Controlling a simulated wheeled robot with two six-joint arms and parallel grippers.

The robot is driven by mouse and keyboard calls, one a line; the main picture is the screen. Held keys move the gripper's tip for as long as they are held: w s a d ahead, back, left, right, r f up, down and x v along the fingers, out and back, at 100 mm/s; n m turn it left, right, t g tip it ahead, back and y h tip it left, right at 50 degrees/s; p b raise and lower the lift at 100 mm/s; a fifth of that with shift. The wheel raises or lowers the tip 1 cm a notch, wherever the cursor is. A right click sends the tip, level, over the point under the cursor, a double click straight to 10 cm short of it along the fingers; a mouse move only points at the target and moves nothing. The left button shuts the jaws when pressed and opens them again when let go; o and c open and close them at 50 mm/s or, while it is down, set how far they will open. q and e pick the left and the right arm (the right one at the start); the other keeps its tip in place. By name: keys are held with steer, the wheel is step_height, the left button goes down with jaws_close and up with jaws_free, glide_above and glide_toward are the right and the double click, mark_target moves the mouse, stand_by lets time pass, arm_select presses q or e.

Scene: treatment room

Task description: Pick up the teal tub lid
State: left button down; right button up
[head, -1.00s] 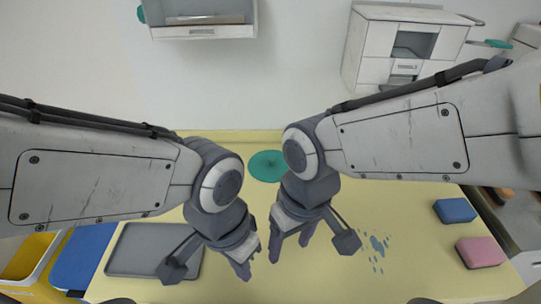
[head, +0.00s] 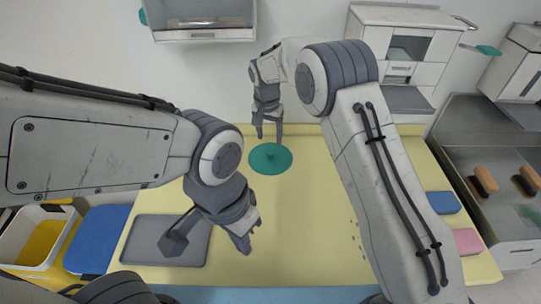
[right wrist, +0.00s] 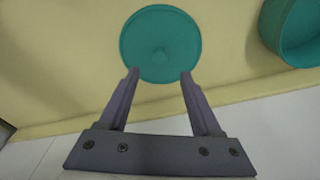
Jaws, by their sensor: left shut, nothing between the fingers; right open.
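The teal tub lid (head: 270,158) is a flat round disc with a small central knob, lying on the yellow table near its far edge. My right gripper (head: 268,138) is open and points down at the lid's far side. In the right wrist view the lid (right wrist: 160,25) is ahead of the open, empty right gripper (right wrist: 160,73), whose fingertips overlap its near rim in the picture. I cannot tell the height between them. My left gripper (head: 245,247) is shut and empty, low over the table near the grey tray.
A teal round tub (right wrist: 285,50) is cut off at the right of the right wrist view. The grey tray (head: 140,240) lies at the table's left. A blue block (head: 443,203) and a pink block (head: 467,242) lie at the right. The table middle (head: 300,220) is clear.

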mark_target(271, 152)
steer(key=shift+w+f, duration=0.1)
steer(key=shift+f, duration=0.75)
step_height(271, 152, down, 4)
steer(key=shift+w+d+f+p, duration=0.1)
steer(key=shift+w+d+p, duration=0.05)
steer(key=shift+p, duration=1.05)
steer(key=shift+f, duration=0.55)
jaws_close()
